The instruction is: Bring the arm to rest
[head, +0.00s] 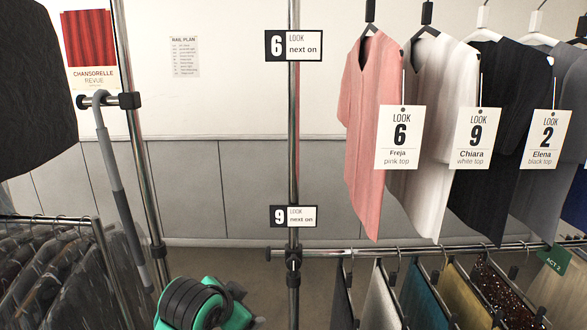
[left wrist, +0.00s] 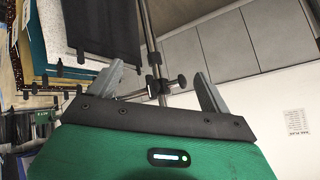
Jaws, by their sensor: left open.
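My left gripper (left wrist: 160,76) shows in the left wrist view, with its green body below and two grey fingers spread apart. Nothing is between the fingers; a chrome post and its black clamp (left wrist: 155,85) show behind the gap. In the head view a green and black part of my arm (head: 195,304) shows at the bottom, left of the central chrome post (head: 294,150); the fingers cannot be made out there. My right gripper is in neither view.
A pink top (head: 367,130), a white top (head: 436,130) and darker tops hang tagged at upper right. Skirts hang from a lower rail (head: 430,249). Bagged garments (head: 45,275) hang at lower left, near a grey hooked pole (head: 112,180). Signs for looks 6 (head: 293,46) and 9 (head: 293,216) are on the post.

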